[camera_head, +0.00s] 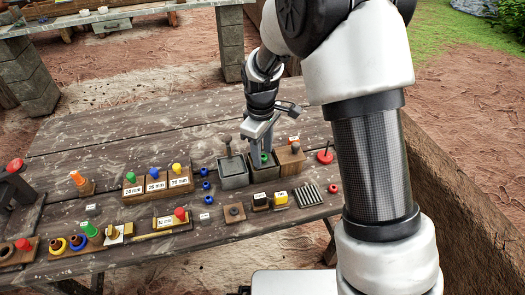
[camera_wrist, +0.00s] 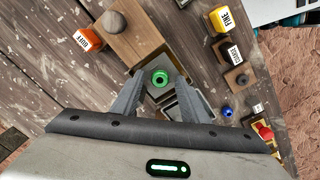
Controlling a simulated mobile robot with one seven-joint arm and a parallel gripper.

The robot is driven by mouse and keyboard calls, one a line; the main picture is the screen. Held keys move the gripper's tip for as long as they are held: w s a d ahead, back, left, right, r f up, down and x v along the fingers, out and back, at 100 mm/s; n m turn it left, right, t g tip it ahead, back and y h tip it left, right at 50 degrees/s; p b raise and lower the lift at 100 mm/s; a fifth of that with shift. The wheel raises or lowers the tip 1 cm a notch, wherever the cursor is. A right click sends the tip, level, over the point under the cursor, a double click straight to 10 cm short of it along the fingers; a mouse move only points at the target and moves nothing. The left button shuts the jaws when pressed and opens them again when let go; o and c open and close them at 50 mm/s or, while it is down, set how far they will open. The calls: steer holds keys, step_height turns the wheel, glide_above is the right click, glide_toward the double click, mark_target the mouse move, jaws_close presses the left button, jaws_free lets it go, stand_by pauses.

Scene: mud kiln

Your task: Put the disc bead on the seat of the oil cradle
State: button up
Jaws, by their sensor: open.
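A green ring-shaped bead (camera_wrist: 159,77) lies between my fingertips in the wrist view, with a dark hole at its middle. In the head view the green bead (camera_head: 264,159) shows low between the fingers, over an open box (camera_head: 264,175). My gripper (camera_wrist: 155,88) is open and points down, a finger on each side of the bead. I cannot tell if the fingers touch it. No oil cradle is labelled readably; a wooden block with a grey knob (camera_head: 292,158) stands beside the box on the right and also shows in the wrist view (camera_wrist: 130,38).
A grey bin (camera_head: 233,175) with an upright handle stands left. Yellow (camera_head: 281,200) and black (camera_head: 260,203) labelled blocks, a small wooden block (camera_head: 234,213) and a ribbed rack (camera_head: 307,196) stand in front. Blue beads (camera_head: 205,185) lie further left. A red disc with a pin (camera_head: 325,156) is right.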

steer(key=s+d+r+m+t+p, duration=0.1)
steer(key=s+d+r+m, duration=0.1)
steer(key=r, duration=0.8)
steer(key=s+d+r+m+p, duration=0.1)
steer(key=s+d+r, duration=0.2)
steer(key=r, duration=0.7)
steer(key=s+d+r+m+t, duration=0.2)
steer(key=s+d+m, duration=0.2)
steer(key=s, duration=0.5)
steer(key=s+d+r+m+t, duration=0.2)
steer(key=s+d+m, duration=0.3)
steer(key=s, duration=0.4)
steer(key=shift+d+r, duration=0.25)
steer(key=shift+r, duration=0.55)
